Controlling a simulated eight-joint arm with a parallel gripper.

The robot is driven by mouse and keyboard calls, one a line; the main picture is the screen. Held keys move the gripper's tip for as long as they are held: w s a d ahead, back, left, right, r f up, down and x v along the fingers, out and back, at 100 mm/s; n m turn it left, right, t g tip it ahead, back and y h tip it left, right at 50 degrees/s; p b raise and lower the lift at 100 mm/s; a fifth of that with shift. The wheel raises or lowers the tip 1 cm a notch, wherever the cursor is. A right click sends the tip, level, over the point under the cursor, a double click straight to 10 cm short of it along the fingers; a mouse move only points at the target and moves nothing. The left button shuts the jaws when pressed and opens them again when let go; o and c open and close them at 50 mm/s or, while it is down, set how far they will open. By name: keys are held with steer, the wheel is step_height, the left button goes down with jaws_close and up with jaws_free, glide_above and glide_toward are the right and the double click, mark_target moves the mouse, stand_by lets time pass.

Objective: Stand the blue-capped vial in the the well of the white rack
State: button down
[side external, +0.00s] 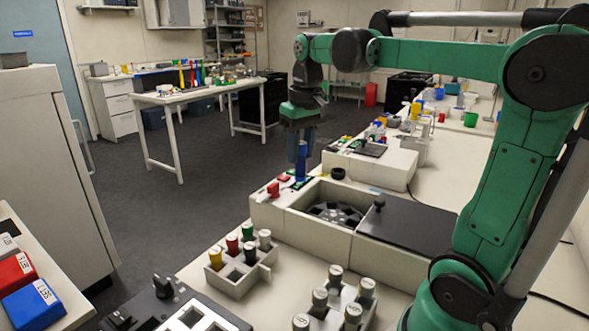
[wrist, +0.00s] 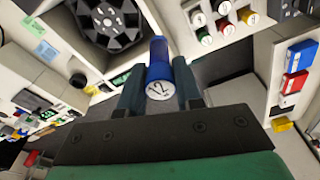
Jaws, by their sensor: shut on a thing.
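My gripper (side external: 299,150) is shut on the blue vial (side external: 301,166), holding it upright in the air beyond the centrifuge. In the wrist view my gripper (wrist: 160,88) has one finger on each side of the vial (wrist: 158,72), whose pale round end carries a dark number. A white rack (side external: 239,290) stands nearer the camera on the bench, with yellow, red, green, black and white-topped vials in it. A dark opening in its front part looks like an empty well. The rack (wrist: 235,35) is partly visible at the top of the wrist view, apart from the vial.
A centrifuge (side external: 325,242) with its rotor exposed lies between gripper and rack; its dark lid (side external: 408,228) is beside it. A second white rack (side external: 366,318) holds several grey vials. Red (side external: 14,272) and blue (side external: 34,305) boxes lie at left. A dark device (side external: 175,308) is in front.

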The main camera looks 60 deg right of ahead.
steer(key=w+a+f+n, duration=0.3)
steer(key=a+f, duration=0.1)
steer(key=a, duration=0.3)
steer(key=n, duration=0.3)
glide_above(233, 263)
steer(key=s+a, duration=0.2)
step_height(233, 263, down, 4)
steer(key=f, duration=0.1)
steer(key=shift+y, duration=0.3)
steer(key=shift+s+f, duration=0.15)
steer(key=shift+f, duration=1.85)
steer(key=shift+f, duration=1.15)
steer(key=shift+f, duration=0.75)
steer(key=shift+f, duration=0.15)
steer(key=c, duration=0.5)
jaws_free()
